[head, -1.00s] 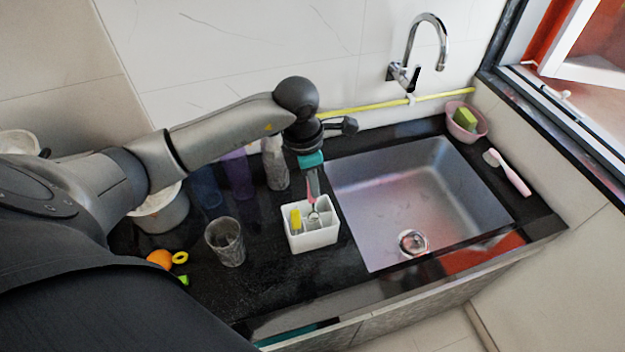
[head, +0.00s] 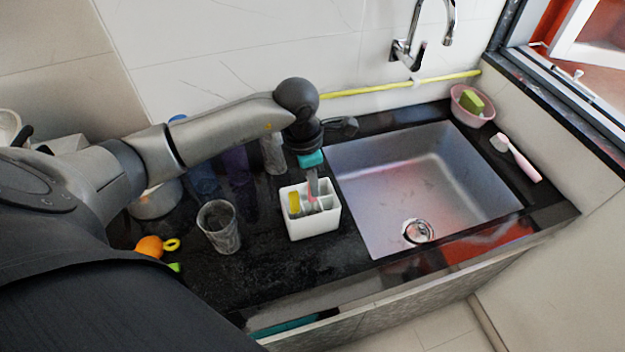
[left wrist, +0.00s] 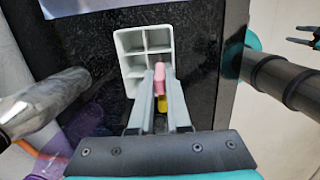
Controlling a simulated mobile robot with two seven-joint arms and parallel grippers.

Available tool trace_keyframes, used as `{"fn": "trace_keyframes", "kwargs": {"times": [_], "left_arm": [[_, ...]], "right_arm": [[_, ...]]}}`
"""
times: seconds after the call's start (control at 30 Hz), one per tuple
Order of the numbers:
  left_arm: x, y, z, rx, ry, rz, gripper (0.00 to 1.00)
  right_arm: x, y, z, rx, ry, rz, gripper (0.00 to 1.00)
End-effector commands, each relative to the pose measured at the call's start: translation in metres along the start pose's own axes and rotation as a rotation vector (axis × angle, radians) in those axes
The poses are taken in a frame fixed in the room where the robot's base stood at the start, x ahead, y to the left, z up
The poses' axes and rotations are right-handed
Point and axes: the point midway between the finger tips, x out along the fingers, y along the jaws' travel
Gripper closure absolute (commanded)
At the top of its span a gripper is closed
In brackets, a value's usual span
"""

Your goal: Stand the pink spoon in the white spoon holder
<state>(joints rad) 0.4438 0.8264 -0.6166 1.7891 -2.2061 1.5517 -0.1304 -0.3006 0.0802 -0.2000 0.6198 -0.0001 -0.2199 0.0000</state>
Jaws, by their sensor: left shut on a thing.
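The white spoon holder (head: 314,223) stands on the black counter left of the sink; the left wrist view shows its compartments from above (left wrist: 131,71). My left gripper (head: 313,180) points down over the holder. It is shut on the pink spoon (head: 311,190), whose pink part shows between the fingers (left wrist: 160,98) in the left wrist view (left wrist: 159,71). The spoon's lower end is at the holder's right side; I cannot tell how deep it sits. A dark part of what looks like my right gripper (left wrist: 304,36) shows small at the left wrist view's edge; its opening is unclear.
A yellow item (head: 294,202) stands in the holder's left compartment. A clear glass (head: 219,228) stands to the left, a clear bottle (head: 273,154) behind. The sink (head: 440,190) lies right. A pink bowl (head: 472,106) and brush (head: 520,158) are beyond it.

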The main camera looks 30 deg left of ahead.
Motion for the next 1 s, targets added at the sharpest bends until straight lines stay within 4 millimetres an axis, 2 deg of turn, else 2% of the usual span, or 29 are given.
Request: {"fn": "trace_keyframes", "kwargs": {"times": [0.33, 0.37, 0.63, 0.87, 1.0], "left_arm": [[0.0018, 0.0004, -0.0002, -0.001, -0.001, 0.001, 1.0], [0.0018, 0.0004, -0.0001, -0.001, -0.001, 0.001, 0.81], [0.0019, 0.0003, -0.0002, -0.001, 0.0, 0.0, 0.51], [0.002, 0.0002, -0.0003, 0.0, 0.0, 0.0, 0.5], [-0.0046, 0.0009, 0.0001, -0.001, -0.001, 0.002, 0.5]], "right_arm": [[0.0017, 0.0004, -0.0003, 0.0, 0.001, 0.001, 0.5], [0.0017, 0.0004, -0.0004, 0.0, 0.001, 0.001, 0.5], [0.0018, 0.0005, -0.0006, 0.0, 0.001, 0.001, 0.5], [0.0018, 0.0005, -0.0007, 0.0, 0.001, 0.001, 0.5], [0.0016, 0.0005, -0.0008, 0.0, 0.001, 0.001, 0.5]]}}
